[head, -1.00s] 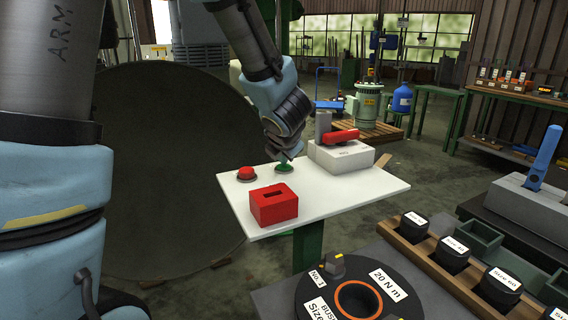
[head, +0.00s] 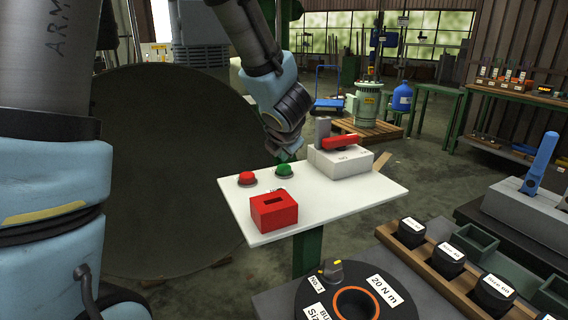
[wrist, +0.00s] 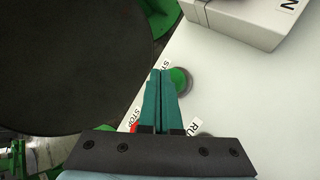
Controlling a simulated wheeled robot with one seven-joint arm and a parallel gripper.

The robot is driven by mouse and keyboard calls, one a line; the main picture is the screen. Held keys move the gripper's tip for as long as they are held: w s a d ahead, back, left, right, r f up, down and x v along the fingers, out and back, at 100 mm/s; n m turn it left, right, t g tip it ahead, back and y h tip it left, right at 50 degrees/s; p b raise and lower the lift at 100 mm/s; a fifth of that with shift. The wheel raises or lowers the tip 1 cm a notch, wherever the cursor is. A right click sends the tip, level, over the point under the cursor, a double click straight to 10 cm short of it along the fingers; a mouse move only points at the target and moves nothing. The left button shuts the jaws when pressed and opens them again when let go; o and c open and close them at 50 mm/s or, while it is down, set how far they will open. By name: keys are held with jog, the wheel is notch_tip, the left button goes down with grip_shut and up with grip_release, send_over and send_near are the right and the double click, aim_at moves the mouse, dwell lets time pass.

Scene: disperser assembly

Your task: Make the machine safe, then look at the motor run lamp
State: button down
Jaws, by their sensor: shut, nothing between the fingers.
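A white panel (head: 350,192) carries a red button (head: 247,178) at the left and a green button (head: 284,169) beside it. A pale grey box (head: 340,162) with a red handle (head: 341,143) lying across its top stands at the panel's back right. My gripper (head: 287,153) is shut and empty, just above the green button. In the wrist view its fingertips (wrist: 161,72) appear beside the green button (wrist: 181,80). A partly hidden label starting "RU" (wrist: 195,125) lies next to a small dark round part (wrist: 205,135); whether it is the lamp, I cannot tell.
A red box with a slot (head: 274,212) sits at the panel's front left. A large dark disc (head: 170,170) stands left of the panel. In front right are a black round fixture (head: 325,300) and a wooden rack of black containers (head: 430,262).

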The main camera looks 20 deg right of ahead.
aim_at(282, 168)
notch_tip(282, 168, up, 5)
jog(key=p, duration=0.4)
jog(key=shift+r+p, duration=0.1)
jog(key=shift+p, duration=0.25)
dwell(0.5)
jog(key=shift+w+a, duration=0.1)
jog(key=a+f+m+g, duration=0.1)
jog(key=a+m, duration=0.3)
jog(key=a+f+m+g, duration=0.1)
jog(key=a+m, duration=0.4)
jog(key=a+f+m+g, duration=0.1)
jog(key=a+m, duration=0.4)
jog(key=shift+s+a, duration=0.2)
jog(key=shift+s, duration=0.05)
jog(key=s+a+f+m+g+y, duration=0.1)
jog(key=s+a+m, duration=0.3)
jog(key=a, duration=0.4)
jog(key=s+a+f+m+g+y, duration=0.1)
jog(key=s+a+f+m+g, duration=0.1)
jog(key=s+a+m, duration=0.3)
jog(key=a+m+g, duration=0.1)
jog(key=a, duration=0.2)
jog(key=shift+s+f+y, duration=0.15)
jog(key=shift+f+y, duration=0.05)
jog(key=shift+y, duration=0.2)
